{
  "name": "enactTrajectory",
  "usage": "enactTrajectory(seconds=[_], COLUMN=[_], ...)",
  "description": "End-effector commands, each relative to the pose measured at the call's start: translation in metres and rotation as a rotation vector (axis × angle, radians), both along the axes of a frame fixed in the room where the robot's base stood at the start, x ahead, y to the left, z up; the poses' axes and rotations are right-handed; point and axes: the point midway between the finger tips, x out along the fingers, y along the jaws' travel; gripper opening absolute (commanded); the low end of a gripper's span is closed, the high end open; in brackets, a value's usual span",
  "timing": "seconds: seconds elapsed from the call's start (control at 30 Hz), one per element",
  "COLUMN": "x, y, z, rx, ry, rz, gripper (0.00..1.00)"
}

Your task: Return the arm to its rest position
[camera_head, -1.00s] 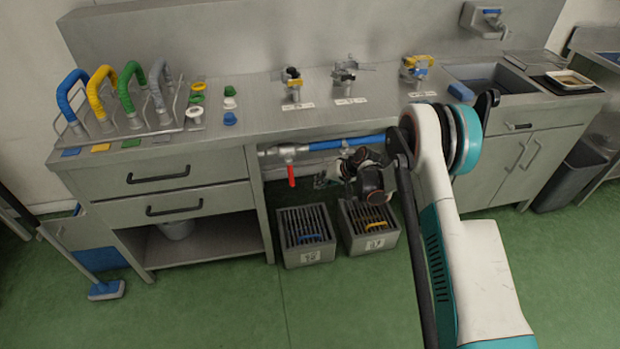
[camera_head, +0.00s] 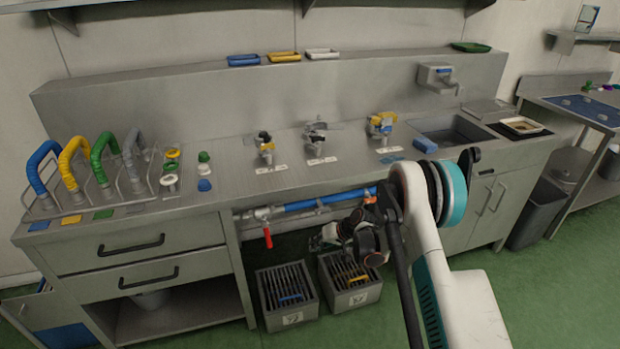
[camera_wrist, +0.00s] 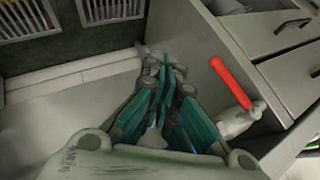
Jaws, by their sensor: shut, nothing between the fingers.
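My arm reaches from the lower right of the head view, folded in front of the steel counter (camera_head: 360,150). My gripper (camera_head: 318,242) is small and partly hidden there, below the counter top and near the blue pipe (camera_head: 325,201). In the wrist view my gripper (camera_wrist: 165,64) has its teal fingers drawn together, shut and empty. A red lever handle (camera_wrist: 232,82) on a valve is to the right of the fingers, apart from them. The same red handle (camera_head: 267,238) hangs below the pipe in the head view.
Two slatted crates (camera_head: 268,311) (camera_head: 352,303) stand on the floor below my gripper. A drawer unit (camera_head: 140,262) is at left, a sink (camera_head: 450,132) at right. Coloured hoses (camera_head: 72,165) stand on the counter's left end. Green floor is open at lower right.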

Motion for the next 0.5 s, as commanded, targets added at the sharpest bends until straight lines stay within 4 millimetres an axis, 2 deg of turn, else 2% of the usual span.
enactTrajectory(seconds=[0.07, 0.17, 0.27, 0.5], x=[0.0, 0.001, 0.0, -0.015], y=[0.0, -0.003, -0.009, -0.027], z=[0.004, 0.02, 0.05, 0.14], rx=[-0.002, -0.011, -0.032, -0.096], ry=[-0.001, -0.002, -0.006, -0.019], rz=[-0.001, -0.008, -0.02, -0.059], gripper=[0.0, 0.0, 0.0, 0.0])
